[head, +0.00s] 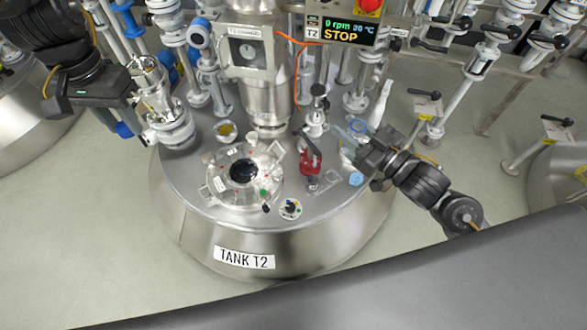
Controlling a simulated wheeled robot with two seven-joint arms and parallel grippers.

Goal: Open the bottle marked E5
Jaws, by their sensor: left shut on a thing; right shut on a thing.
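My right gripper (352,142) is over the right side of the tank top, shut on a clear, pale bluish thing (345,130). It may be a bottle, but the gripper partly hides it. A blue ring (358,125) shows beside it. A blue cap-like piece (356,178) is on the tank top just below the gripper; I cannot tell if it sits on a bottle. My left gripper (138,97) is at the upper left, shut on a shiny metal thing (150,80), in front of the valve pipes. I cannot read an E5 mark anywhere.
A display (342,32) reads STOP. Pipes crowd the back. A dark grey surface (420,280) fills the front.

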